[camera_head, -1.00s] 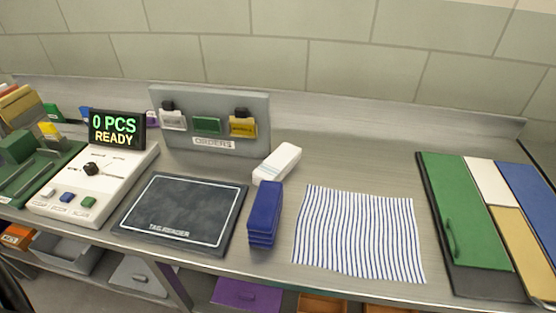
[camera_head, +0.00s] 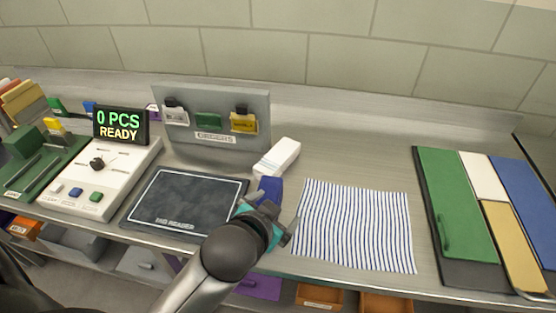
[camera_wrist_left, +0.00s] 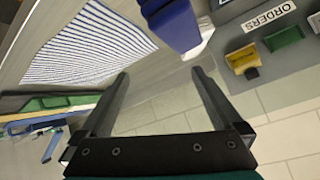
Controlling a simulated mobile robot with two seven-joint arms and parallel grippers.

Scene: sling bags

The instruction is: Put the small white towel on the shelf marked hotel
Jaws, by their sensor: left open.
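A small white folded towel (camera_head: 278,157) lies on the metal counter in front of the orders board. In the left wrist view a white piece of it (camera_wrist_left: 201,46) shows beside the blue folded stack (camera_wrist_left: 172,22). My left gripper (camera_head: 268,213) is over the near part of the blue folded stack (camera_head: 271,186) and partly hides it. It is nearer the counter's front edge than the white towel. The wrist view shows its two fingers (camera_wrist_left: 160,78) wide apart with nothing between them. No label reading hotel can be made out. My right gripper is out of view.
A blue-striped cloth (camera_head: 353,226) lies flat to the right. A dark tag reader pad (camera_head: 185,203) and a white control box (camera_head: 104,180) are to the left. The orders board (camera_head: 215,122) stands behind. A multicoloured panel board (camera_head: 461,215) lies far right. Bins sit below the counter.

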